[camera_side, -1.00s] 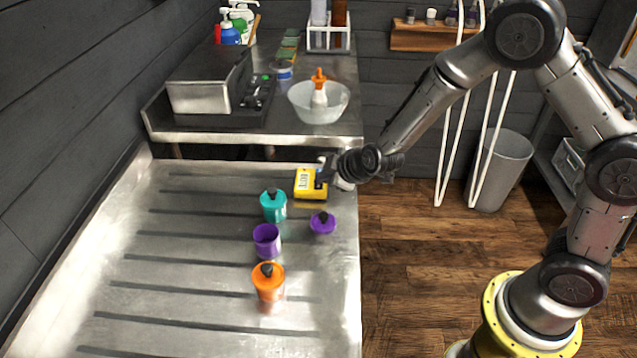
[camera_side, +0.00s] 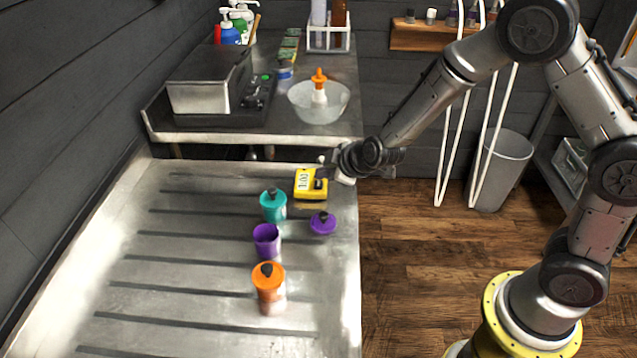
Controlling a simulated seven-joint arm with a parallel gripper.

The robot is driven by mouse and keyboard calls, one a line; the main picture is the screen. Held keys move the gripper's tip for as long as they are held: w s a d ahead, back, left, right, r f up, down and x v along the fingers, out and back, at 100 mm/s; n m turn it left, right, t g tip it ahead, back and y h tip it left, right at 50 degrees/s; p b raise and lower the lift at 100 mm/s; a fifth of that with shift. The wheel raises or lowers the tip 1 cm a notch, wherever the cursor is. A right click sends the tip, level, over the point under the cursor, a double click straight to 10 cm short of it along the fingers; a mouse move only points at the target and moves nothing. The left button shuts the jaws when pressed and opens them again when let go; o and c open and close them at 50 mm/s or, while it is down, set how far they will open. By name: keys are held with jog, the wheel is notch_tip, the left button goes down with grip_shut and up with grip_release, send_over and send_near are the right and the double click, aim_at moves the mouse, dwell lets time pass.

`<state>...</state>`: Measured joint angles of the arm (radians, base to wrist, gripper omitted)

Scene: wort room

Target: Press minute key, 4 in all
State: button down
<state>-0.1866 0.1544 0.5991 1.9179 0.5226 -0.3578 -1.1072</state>
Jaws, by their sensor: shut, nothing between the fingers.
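The yellow timer (camera_side: 311,193) lies on the far right part of the grooved steel drainboard. Its pale display faces left, with dark digits too small to read surely. My gripper (camera_side: 322,174) reaches in from the right, with its shut fingertips at the right part of the timer. The fingers hold nothing. The minute key cannot be told apart at this size, and the gripper partly covers the timer's key side. I cannot tell whether the fingertips touch a key or hover just above it.
A glass bowl (camera_side: 303,106) stands on the counter behind. The left of the drainboard is clear.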

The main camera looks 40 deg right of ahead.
jog(key=shift+r, duration=2.5)
dwell(0.9)
notch_tip(320, 180, up, 4)
jog(key=shift+f, duration=0.1)
dwell(0.4)
jog(key=shift+f, duration=4.4)
